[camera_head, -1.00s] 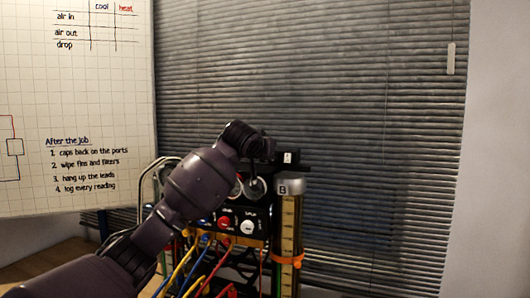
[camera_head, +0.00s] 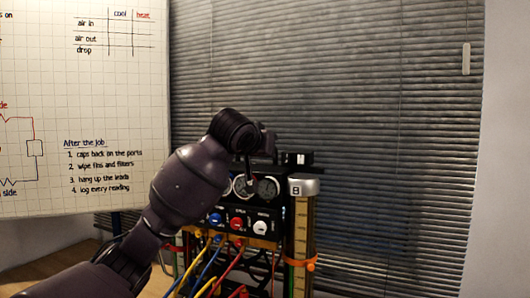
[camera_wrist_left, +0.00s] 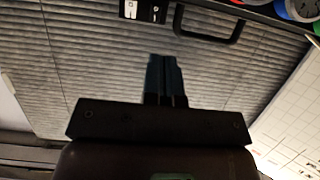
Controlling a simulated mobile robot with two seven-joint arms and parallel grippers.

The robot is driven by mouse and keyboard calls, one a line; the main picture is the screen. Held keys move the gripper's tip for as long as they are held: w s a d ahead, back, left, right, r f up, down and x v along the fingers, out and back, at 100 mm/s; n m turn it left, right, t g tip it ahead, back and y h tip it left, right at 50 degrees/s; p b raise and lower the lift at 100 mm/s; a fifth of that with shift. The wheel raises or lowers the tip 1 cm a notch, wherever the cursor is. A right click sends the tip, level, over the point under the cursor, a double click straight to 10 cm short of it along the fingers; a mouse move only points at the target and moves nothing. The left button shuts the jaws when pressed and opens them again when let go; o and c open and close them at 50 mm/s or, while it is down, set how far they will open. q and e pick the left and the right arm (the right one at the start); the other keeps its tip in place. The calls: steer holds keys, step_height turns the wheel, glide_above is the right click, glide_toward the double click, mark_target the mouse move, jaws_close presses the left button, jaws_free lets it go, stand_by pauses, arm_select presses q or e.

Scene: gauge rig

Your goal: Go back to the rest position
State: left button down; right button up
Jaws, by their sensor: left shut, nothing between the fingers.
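My left arm comes in from the lower left in the head view and reaches up in front of the gauge rig (camera_head: 262,222). The left gripper (camera_wrist_left: 165,72) shows in the left wrist view with its two dark fingers together and nothing between them. It points toward the blinds, apart from the rig. In the head view the gripper is mostly hidden behind the wrist. The rig has round gauges (camera_head: 267,188), blue, red and white knobs and several coloured hoses. My right gripper is in neither view.
A black handle (camera_wrist_left: 210,30) is close beyond the fingers in the wrist view. A whiteboard (camera_head: 95,190) stands at left; grey blinds (camera_head: 390,150) fill the back. Space right of the cylinder looks clear.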

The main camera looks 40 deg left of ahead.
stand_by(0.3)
arm_select(q)
step_height(320, 180, up, 5)
steer(key=w+d+m+t+h, duration=0.1)
steer(key=d+m+t, duration=0.1)
steer(key=m+t, duration=0.2)
steer(key=w+d+f+m+t+h, duration=0.2)
steer(key=d+f, duration=0.2)
steer(key=f, duration=0.2)
steer(key=s+d+f+m+g+h, duration=0.1)
steer(key=s+d+f, duration=0.15)
steer(key=f, duration=1.25)
steer(key=s+d+f+m+g+h, duration=0.1)
steer(key=s+d+f+m, duration=0.15)
steer(key=f, duration=1.25)
steer(key=s+d+f+n+g+y, duration=0.1)
steer(key=s+d+f+n+g, duration=0.1)
steer(key=s+f, duration=1.2)
steer(key=s+d+f+n+g+y, duration=0.1)
steer(key=s+f+n+g, duration=0.3)
steer(key=s+f, duration=1)
step_height(320, 180, down, 4)
steer(key=shift+s+d+r, duration=0.2)
steer(key=shift+s+d, duration=0.15)
steer(key=shift+d, duration=0.1)
